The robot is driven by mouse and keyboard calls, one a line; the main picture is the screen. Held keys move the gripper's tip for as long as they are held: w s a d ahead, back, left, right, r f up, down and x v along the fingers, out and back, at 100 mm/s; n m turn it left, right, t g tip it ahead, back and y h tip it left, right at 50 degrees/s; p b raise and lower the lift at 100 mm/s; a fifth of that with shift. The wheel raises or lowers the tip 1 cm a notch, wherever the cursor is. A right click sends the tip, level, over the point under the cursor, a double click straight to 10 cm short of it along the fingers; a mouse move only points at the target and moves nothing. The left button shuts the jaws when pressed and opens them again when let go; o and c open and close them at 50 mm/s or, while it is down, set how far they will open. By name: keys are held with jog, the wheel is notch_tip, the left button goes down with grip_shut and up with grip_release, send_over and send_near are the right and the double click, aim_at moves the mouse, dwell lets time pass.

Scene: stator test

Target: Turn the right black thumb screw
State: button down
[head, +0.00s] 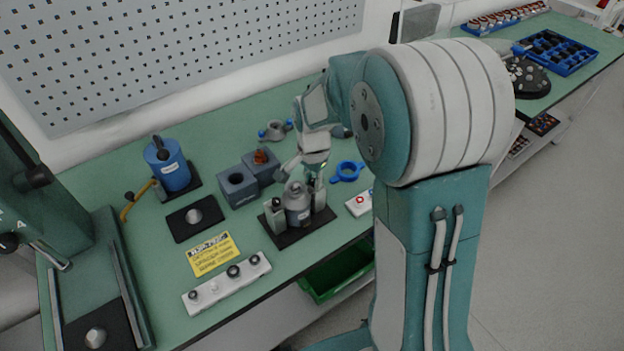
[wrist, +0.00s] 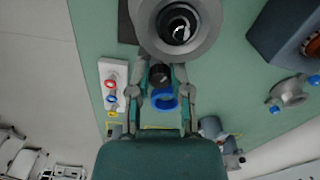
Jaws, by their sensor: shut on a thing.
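The right black thumb screw (wrist: 160,75) shows in the wrist view, between my fingertips and just below the round metal part. My gripper (wrist: 161,80) is closed around the screw, with one finger on each side. In the head view my gripper (head: 308,174) reaches down at the right side of the fixture, and its fingers hide the screw there. The fixture has a black base (head: 288,238) and upright grey posts. A grey metal cylinder (head: 297,203) stands between the posts, and its open top (wrist: 178,27) shows in the wrist view.
A blue ring (head: 347,171) lies on the green bench right of the fixture. Blue-grey blocks (head: 238,187) stand close on the left. A white button box (head: 359,203) sits near the front edge. A metal fitting with blue ends (head: 275,130) lies behind.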

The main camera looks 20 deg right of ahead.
aim_at(312, 179)
jog(key=n, duration=0.5)
jog(key=shift+w+n, duration=0.1)
jog(key=shift+n, duration=2.5)
jog(key=c, duration=0.5)
grip_release()
jog(key=shift+c, duration=0.2)
jog(key=shift+r, duration=0.1)
jog(key=shift+w+r, duration=0.15)
jog(key=shift+r, duration=3.7)
